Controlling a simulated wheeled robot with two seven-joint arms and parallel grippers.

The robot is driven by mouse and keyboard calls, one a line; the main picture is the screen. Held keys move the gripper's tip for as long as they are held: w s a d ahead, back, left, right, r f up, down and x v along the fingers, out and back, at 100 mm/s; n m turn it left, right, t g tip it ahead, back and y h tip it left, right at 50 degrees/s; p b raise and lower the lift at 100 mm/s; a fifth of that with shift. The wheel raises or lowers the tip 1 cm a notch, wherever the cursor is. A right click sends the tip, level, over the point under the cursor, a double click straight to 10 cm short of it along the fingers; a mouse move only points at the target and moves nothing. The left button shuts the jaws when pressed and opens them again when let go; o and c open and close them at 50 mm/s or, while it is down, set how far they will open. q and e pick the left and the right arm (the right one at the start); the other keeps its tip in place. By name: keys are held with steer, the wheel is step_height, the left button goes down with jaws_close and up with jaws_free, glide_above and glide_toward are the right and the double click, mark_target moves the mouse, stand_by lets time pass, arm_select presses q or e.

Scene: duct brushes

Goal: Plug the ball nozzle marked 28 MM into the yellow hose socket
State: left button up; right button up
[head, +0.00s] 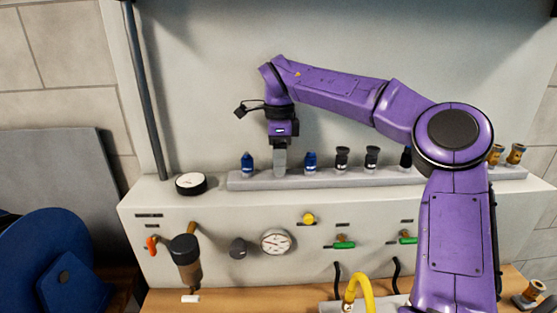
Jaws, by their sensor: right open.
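A rack (240,181) on top of the grey console holds a row of nozzles. Blue nozzles (310,161) stand on either side of my right gripper, and black ones (342,158) stand further right. No size marking is legible, so I cannot tell which nozzle is the 28 MM one. My right gripper (280,168) points down at the rack between the two blue nozzles, jaws open. Its fingers hide whatever is between them. The yellow hose (366,290) arches up at the bottom, and its socket end is too small to make out. My left gripper is out of view.
The console front carries a gauge (276,242), green levers (345,245), a yellow knob (308,219) and a projecting brown-black cylinder (186,252). Brass-coloured pieces (516,153) stand at the rack's right end. A round dial (191,184) lies left of the rack. My right arm hides part of the right side.

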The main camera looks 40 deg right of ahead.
steer(key=shift+p, duration=0.3)
stand_by(0.4)
jaws_close()
steer(key=shift+r+p, duration=3)
steer(key=shift+p, duration=0.55)
